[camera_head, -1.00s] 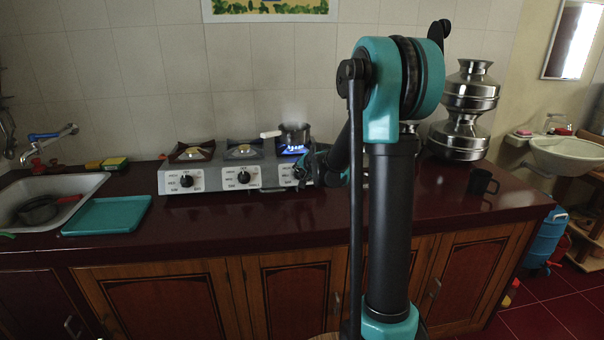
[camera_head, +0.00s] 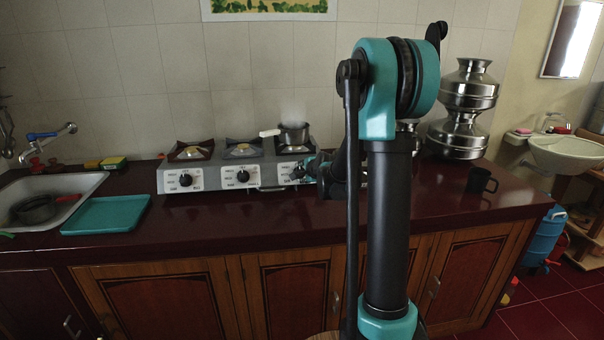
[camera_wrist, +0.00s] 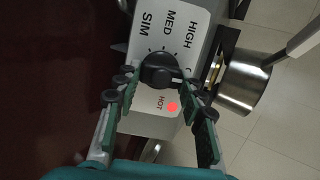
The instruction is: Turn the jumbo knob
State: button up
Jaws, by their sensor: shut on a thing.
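The black knob (camera_wrist: 158,68) sits on the light front panel of the stove (camera_head: 206,183), with HIGH, MED and SIM printed around it. A red light glows beside the word HOT. My gripper (camera_wrist: 160,82) is shut on this knob, one finger on each side. In the head view my gripper (camera_head: 309,170) is at the rightmost knob, which it partly hides.
Two other stove knobs (camera_head: 186,180) and (camera_head: 243,176) are to the left. A teal tray (camera_head: 105,215) and a sink (camera_head: 45,198) lie at the left. A black mug (camera_head: 481,180) and steel vessels (camera_head: 463,112) stand at the right. The counter front is clear.

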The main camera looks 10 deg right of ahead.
dwell(0.4)
jog(key=o, duration=1.2)
jog(key=shift+c, duration=0.2)
jog(key=v, duration=1.2)
jog(key=shift+f, duration=0.15)
jog(key=s+f+n+g+h, duration=0.1)
jog(key=s+f+n, duration=0.4)
jog(key=s, duration=0.5)
jog(key=s+d+f+n+g, duration=0.1)
jog(key=s+f+n+g, duration=0.3)
jog(key=s, duration=0.6)
jog(key=s+f+n+g+h, duration=0.1)
jog(key=s+f+n+g, duration=0.1)
jog(key=s+f+n, duration=0.5)
jog(key=s, duration=0.4)
jog(key=shift+d+f+h, duration=0.2)
jog(key=shift+f+h, duration=0.1)
jog(key=shift+f, duration=0.1)
